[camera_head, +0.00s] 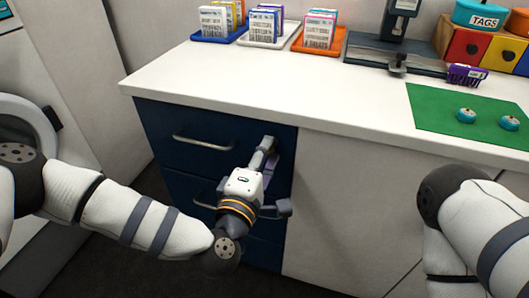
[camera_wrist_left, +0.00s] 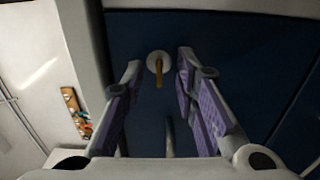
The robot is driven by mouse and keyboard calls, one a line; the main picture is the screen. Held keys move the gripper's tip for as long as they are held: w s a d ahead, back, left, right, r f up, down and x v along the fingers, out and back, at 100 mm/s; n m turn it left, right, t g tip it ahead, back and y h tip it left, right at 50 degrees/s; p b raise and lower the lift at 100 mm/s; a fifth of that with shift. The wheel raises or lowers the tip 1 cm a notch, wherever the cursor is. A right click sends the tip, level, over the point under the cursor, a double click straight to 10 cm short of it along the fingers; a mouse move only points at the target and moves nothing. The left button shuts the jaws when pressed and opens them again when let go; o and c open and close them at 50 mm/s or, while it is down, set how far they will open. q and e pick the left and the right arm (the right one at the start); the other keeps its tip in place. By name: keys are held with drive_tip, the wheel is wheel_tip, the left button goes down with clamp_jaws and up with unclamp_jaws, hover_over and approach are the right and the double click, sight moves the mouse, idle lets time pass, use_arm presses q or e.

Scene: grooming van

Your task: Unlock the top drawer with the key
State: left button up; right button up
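The top drawer (camera_head: 165,121) of the dark blue cabinet is shut, with a silver bar handle (camera_head: 203,143). In the left wrist view a brass-coloured key (camera_wrist_left: 158,80) sticks out from a round pale lock (camera_wrist_left: 157,60) on the dark blue front. My left gripper (camera_head: 275,180) is at the right part of the drawer fronts. Its purple-padded fingers are open, one on each side of the key, with visible gaps and no contact that I can see. In the head view the gripper hides the key and lock. My right gripper is out of view; only my right arm shows.
The white countertop (camera_head: 280,100) overhangs just above the left gripper. A second drawer handle lies behind the gripper. White panels (camera_head: 350,200) stand to the right.

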use_arm(q)
drive_tip(key=shift+s+a, duration=0.1)
drive_tip(key=v, duration=1.1)
drive_tip(key=shift+s, duration=0.35)
drive_tip(key=shift+a+r, duration=0.1)
